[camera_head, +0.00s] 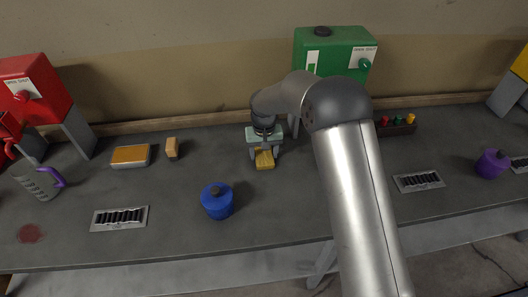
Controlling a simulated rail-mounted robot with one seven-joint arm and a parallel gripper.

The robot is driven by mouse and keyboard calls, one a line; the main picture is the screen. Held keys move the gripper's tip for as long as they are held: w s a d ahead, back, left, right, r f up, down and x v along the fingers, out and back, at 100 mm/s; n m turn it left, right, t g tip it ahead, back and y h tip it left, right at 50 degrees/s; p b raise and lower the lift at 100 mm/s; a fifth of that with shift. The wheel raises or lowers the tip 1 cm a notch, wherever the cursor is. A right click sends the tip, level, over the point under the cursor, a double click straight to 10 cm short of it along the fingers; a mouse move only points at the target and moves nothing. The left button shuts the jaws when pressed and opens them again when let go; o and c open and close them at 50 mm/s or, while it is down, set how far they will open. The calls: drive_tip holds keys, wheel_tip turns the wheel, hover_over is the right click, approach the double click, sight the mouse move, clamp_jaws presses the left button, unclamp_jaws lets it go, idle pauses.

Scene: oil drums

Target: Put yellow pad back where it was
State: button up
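A small yellow pad (265,160) is at the middle of the grey bench, directly below my gripper (264,153). My gripper points down, with one finger to the left and one to the right of the pad's upper part. I cannot tell whether the fingers touch the pad, or whether it rests on the bench. A shallow pale tray (130,164) with an orange-yellow top (130,154) sits further left. A tan block (172,147) stands just right of that tray.
A blue lidded pot (217,202) stands in front, left of my gripper. A green dispenser (310,52) is behind my arm. A jug with a purple handle (40,182) and a red machine (35,88) are left. Drain grates (120,219) lie flush; a purple pot (490,165) is far right.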

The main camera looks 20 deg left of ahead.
sight(265, 155)
drive_tip(key=shift+o, duration=1)
drive_tip(key=shift+r, duration=0.3)
wheel_tip(265, 155, up, 12)
drive_tip(key=b, duration=0.2)
drive_tip(key=shift+d, duration=0.1)
